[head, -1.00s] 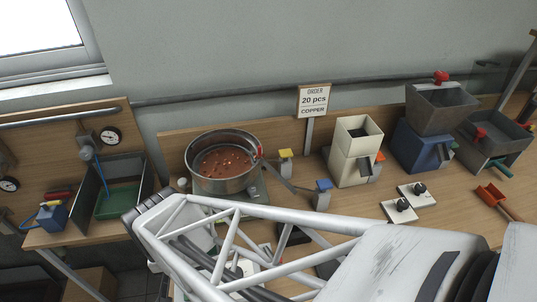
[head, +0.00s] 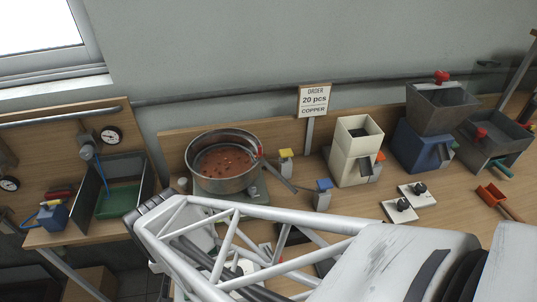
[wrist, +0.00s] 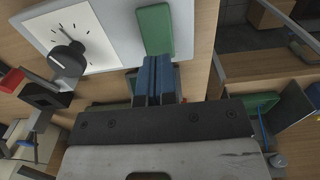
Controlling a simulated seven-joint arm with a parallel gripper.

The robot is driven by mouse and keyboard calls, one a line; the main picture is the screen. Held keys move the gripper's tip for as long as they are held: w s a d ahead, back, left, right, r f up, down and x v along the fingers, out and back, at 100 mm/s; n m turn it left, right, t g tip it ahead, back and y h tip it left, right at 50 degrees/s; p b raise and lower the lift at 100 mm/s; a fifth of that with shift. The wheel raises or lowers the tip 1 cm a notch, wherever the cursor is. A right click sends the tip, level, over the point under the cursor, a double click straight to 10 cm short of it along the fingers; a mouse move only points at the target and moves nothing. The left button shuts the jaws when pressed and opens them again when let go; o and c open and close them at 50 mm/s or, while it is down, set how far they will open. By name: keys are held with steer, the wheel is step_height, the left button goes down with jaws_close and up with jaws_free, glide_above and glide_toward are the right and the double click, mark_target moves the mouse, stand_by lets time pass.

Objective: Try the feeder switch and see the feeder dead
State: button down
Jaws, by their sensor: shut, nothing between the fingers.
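The feeder is a round steel bowl (head: 225,180) holding copper-coloured pieces, on a grey base on the bench in the head view. In the wrist view, a white panel (wrist: 112,22) carries a black knob (wrist: 68,58) on a dial and a green switch-like block (wrist: 154,30). My gripper (wrist: 155,60) is shut and empty, its blue fingers side by side at the near end of the green block. I cannot tell whether they touch it. In the head view my arm hides the gripper and this panel.
A yellow-topped block (head: 286,155) and a blue-topped post (head: 323,188) stand right of the bowl. A cream hopper (head: 352,150), a blue-based hopper (head: 425,140) and two small knob plates (head: 402,206) are farther right. A green tray (head: 116,198) is at left.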

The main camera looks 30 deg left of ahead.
steer(key=shift+f, duration=1.15)
stand_by(1.0)
steer(key=shift+r, duration=0.1)
steer(key=shift+r, duration=3.4)
